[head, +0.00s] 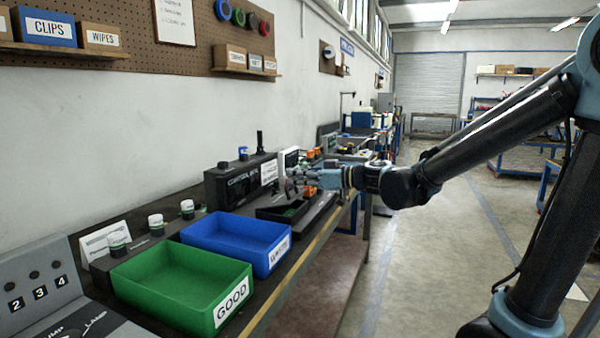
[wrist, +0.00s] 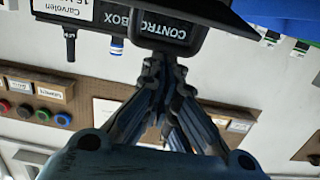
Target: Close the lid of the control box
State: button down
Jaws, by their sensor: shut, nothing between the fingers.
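The control box (head: 228,186) is a dark box with white lettering and stands at the back of the bench against the wall. Its lettered front (wrist: 125,18) shows upside down in the wrist view. My gripper (head: 298,183) is to the right of the lettering, above a low black open tray (head: 267,213) with something green inside. In the wrist view my gripper (wrist: 167,62) has its fingers together and empty, with the tips by a dark edge near the box. Whether they touch it is unclear. I cannot make out the lid for certain.
A blue bin (head: 225,240) and a green bin (head: 165,285) stand on the bench in front of the control box. Several white-capped jars (head: 156,224) stand behind them. A pegboard shelf (head: 245,71) hangs above. The floor aisle (head: 430,240) to the right is clear.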

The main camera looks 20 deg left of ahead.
jog(key=shift+s+d+f, duration=0.1)
jog(key=shift+d+f, duration=0.5)
jog(key=shift+f, duration=0.2)
jog(key=shift+s+d+f, duration=0.1)
jog(key=shift+d+f, duration=0.45)
jog(key=shift+f, duration=0.25)
jog(key=shift+d+f, duration=0.1)
jog(key=d+r, duration=0.3)
jog(key=d, duration=0.6)
jog(key=s+d+f+m+t+h, duration=0.1)
jog(key=d+f+m+h, duration=0.35)
jog(key=d+f, duration=0.5)
jog(key=s+d+f+m+t+h, duration=0.1)
jog(key=d+f+m+h, duration=0.5)
jog(key=d, duration=0.6)
jog(key=s+d+f+m+h, duration=0.3)
jog(key=d+f, duration=0.1)
jog(key=d, duration=0.5)
jog(key=s+d+f+m+h, duration=0.3)
jog(key=s+d+f+m, duration=0.1)
jog(key=d, duration=0.6)
jog(key=shift+s+d+f, duration=0.2)
jog(key=shift+d+f, duration=0.1)
jog(key=shift+f, duration=0.35)
